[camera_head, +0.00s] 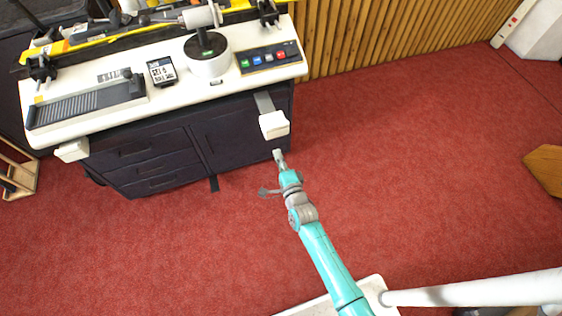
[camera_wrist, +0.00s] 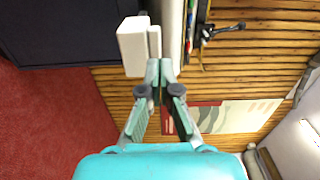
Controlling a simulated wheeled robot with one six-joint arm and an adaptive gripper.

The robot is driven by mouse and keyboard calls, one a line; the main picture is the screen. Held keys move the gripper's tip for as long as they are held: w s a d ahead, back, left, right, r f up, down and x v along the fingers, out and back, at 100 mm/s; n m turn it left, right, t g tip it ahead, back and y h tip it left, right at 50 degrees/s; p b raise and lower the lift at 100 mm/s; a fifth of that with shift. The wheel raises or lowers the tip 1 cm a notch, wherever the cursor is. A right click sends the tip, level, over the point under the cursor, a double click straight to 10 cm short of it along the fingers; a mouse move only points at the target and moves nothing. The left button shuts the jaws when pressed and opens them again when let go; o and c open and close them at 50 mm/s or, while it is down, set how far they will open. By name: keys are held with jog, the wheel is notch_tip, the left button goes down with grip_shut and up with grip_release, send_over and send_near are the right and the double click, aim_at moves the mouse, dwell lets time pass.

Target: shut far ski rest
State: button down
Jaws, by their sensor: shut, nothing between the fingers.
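Two white ski rest blocks show at the front of the bench. The right ski rest (camera_head: 274,125) stands out from the bench front on a grey bar (camera_head: 264,102). The left ski rest (camera_head: 72,150) sits close under the bench top's front left corner. The views do not say which one is called far. My gripper (camera_head: 279,155) is just in front of and below the right block in the head view. In the wrist view, my shut, empty fingertips (camera_wrist: 159,66) are close beside a white block (camera_wrist: 133,45); I cannot tell whether they touch it.
The bench top (camera_head: 215,92) carries a button panel (camera_head: 268,57), a small display (camera_head: 162,71), and a yellow-edged ski held in clamps. Dark drawers (camera_head: 145,160) are below. A slatted wood wall (camera_head: 390,35) stands behind to the right. The red floor (camera_head: 420,150) is clear there.

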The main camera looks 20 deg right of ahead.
aim_at(268, 130)
jog(key=w, duration=0.9)
jog(key=shift+w, duration=0.15)
